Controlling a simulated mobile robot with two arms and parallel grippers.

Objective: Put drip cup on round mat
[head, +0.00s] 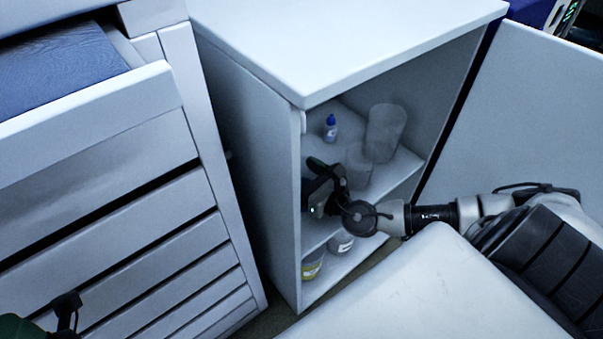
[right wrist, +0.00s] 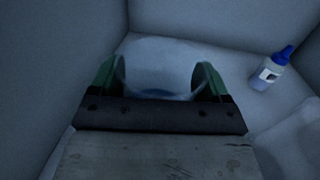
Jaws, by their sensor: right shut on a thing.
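My right gripper (head: 314,180) reaches into the open cabinet at the upper shelf. In the right wrist view its green fingers (right wrist: 158,80) are shut on a pale translucent cup (right wrist: 158,62), likely the drip cup. In the head view the held cup is hidden by the gripper and the cabinet's left side. My left gripper (head: 62,310) shows only in part at the lower left, and its fingers cannot be made out. No round mat can be seen in either view.
A blue-capped bottle (head: 330,128) and two translucent containers, one taller (head: 385,132) and one shorter (head: 359,166), stand on the upper shelf. A yellow-labelled jar (head: 313,264) and a whitish one (head: 341,242) stand below. The open door (head: 520,125) is at right, a drawer unit (head: 110,215) at left.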

